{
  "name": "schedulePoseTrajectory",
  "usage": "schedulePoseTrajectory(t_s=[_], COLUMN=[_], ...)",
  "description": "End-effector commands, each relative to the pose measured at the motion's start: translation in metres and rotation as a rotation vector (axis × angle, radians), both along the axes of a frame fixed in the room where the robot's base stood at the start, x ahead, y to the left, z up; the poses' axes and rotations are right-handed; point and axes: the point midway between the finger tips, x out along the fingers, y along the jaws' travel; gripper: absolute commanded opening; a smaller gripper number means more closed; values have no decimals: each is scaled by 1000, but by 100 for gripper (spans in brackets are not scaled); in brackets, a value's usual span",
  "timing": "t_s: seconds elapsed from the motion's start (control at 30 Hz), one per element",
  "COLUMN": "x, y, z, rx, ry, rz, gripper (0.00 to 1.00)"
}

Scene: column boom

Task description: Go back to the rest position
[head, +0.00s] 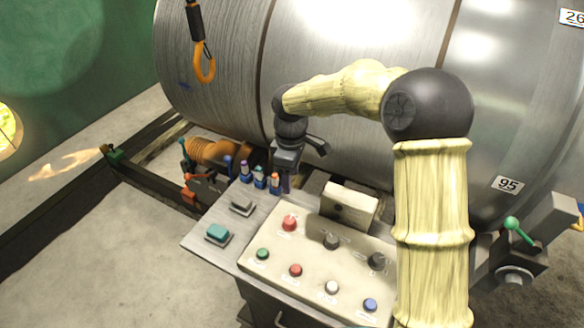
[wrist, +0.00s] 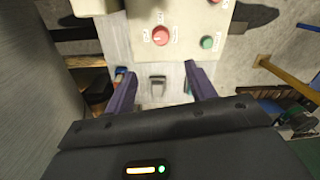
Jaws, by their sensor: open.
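My gripper (head: 286,180) is at the far edge of the control console, beside the small bottle-like items with coloured caps. In the wrist view my gripper (wrist: 160,88) shows two dark purple fingers spread apart with nothing between them. A grey rocker switch (wrist: 157,87) on the console shows beyond the gap. My arm's cream-covered links reach over the right side of the console in the head view. The fingertips are partly hidden in the head view.
The console (head: 205,243) carries a button panel (head: 310,258), a grey switch (head: 241,206) and a teal switch (head: 218,233). A large metal cylinder (head: 350,50) stands close behind. An orange-looped hook (head: 204,66) hangs upper left. A green-knobbed lever (head: 512,224) is at right.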

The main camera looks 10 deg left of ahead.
Motion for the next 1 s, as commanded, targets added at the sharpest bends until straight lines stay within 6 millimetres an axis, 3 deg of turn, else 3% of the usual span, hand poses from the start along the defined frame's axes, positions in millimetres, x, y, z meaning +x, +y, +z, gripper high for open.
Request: schedulePoseTrajectory(t_s=[0.23, 0.37, 0.67, 0.9, 1.0], x=[-1, -8, -56, -116, -142], y=[-3, -22, -121, -199, -224], z=[0, 1, 1, 0, -2], rx=[-2, -8, 3, 66, 102], ry=[-2, -17, -98, -171, -197], rz=[-13, -98, -598, -1086, -1272], gripper=[55, 55, 55, 55, 55])
